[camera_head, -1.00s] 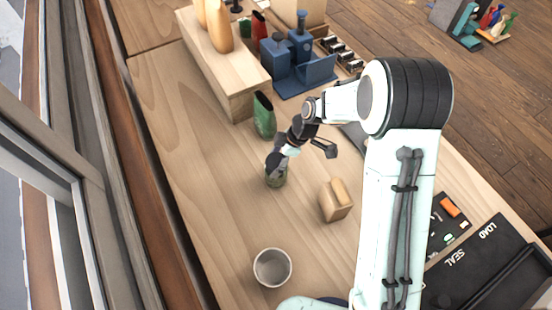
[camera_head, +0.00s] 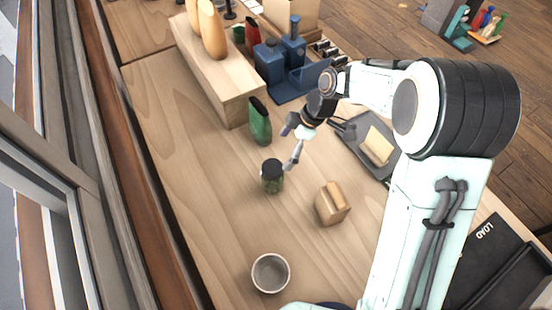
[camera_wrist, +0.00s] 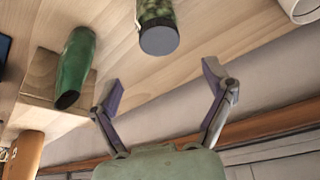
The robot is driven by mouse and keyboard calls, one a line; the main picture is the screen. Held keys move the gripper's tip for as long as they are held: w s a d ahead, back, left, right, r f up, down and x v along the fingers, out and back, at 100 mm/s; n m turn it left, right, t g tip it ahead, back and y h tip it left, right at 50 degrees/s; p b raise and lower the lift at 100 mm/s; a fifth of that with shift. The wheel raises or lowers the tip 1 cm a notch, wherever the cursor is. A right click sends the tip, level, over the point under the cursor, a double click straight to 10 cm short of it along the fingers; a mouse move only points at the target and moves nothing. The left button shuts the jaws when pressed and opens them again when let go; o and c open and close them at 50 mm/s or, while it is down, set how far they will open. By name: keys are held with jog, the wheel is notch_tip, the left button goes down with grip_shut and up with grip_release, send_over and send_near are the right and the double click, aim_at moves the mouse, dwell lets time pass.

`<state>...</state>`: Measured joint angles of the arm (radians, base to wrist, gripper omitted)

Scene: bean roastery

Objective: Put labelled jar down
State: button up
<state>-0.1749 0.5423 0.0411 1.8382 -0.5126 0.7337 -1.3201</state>
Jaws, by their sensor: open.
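The labelled jar (camera_head: 272,177) is a small greenish jar with a dark lid, standing upright on the wooden table in the head view. In the wrist view the jar (camera_wrist: 157,27) is at the top middle, beyond the fingertips. My gripper (camera_head: 292,146) is up and to the right of the jar in the head view, apart from it. In the wrist view my gripper (camera_wrist: 163,78) has its two fingers spread wide with nothing between them. The jar's label cannot be read.
A green bag (camera_head: 259,121) stands close behind the jar, by a wooden block shelf (camera_head: 235,100). A tan bag (camera_head: 332,204) and a grey-white cup (camera_head: 270,273) stand toward the front. A dark tray (camera_head: 352,134) lies at the right. The table left of the jar is clear.

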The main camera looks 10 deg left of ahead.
jog(key=s+d+r+m+t+h, duration=0.1)
jog(key=s+d+r+m+h, duration=0.1)
jog(key=s+d+r+m, duration=0.75)
jog(key=s+d+m+h, duration=0.1)
jog(key=s+d+m, duration=0.5)
jog(key=s+m, duration=0.5)
jog(key=shift+s+d+r+h, duration=0.15)
jog(key=shift+s+d+h, duration=0.15)
jog(key=shift+s, duration=0.25)
